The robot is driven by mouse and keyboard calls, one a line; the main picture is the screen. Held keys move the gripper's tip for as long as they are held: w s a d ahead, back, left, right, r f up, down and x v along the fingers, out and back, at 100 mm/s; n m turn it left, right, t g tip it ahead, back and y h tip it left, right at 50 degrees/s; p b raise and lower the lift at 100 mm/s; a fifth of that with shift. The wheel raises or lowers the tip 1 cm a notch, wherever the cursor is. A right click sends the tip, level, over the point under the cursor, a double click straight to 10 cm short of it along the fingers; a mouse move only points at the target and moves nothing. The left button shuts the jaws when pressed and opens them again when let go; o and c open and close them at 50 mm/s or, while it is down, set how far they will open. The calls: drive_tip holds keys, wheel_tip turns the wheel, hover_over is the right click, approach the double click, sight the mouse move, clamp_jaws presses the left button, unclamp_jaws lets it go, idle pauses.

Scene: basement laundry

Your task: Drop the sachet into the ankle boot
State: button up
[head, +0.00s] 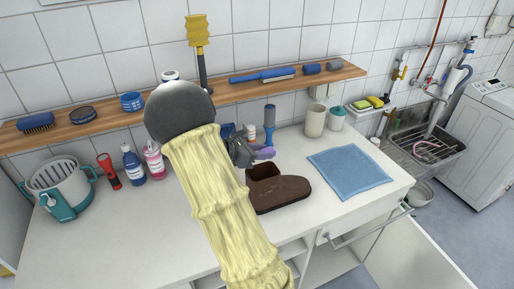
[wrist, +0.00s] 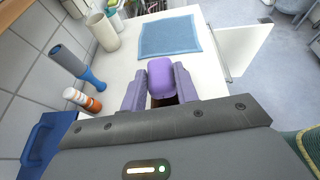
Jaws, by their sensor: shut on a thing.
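The brown ankle boot (head: 283,193) lies on the white counter with its opening at the left and its toe to the right. My gripper (head: 254,152) is shut on the purple sachet (head: 265,153). In the head view the sachet appears just above the boot's opening, but I cannot tell the exact height. In the wrist view the sachet (wrist: 160,78) is held between the two fingers. A dark brown bit of the boot shows below it there; the rest of the boot is hidden.
A blue cloth (head: 349,171) lies flat to the right of the boot. A wooden shelf (head: 220,93) runs above. The counter's front left is clear.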

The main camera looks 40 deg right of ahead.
sight(275, 165)
drive_tip(key=shift+s, duration=0.15)
wheel_tip(275, 165, down, 6)
drive_tip(key=b, duration=0.5)
idle(0.3)
drive_tip(key=o, duration=1)
drive_tip(key=b+v, duration=0.1)
drive_tip(key=v, duration=1.6)
drive_tip(key=shift+a+b, duration=0.25)
drive_tip(key=shift+b, duration=0.1)
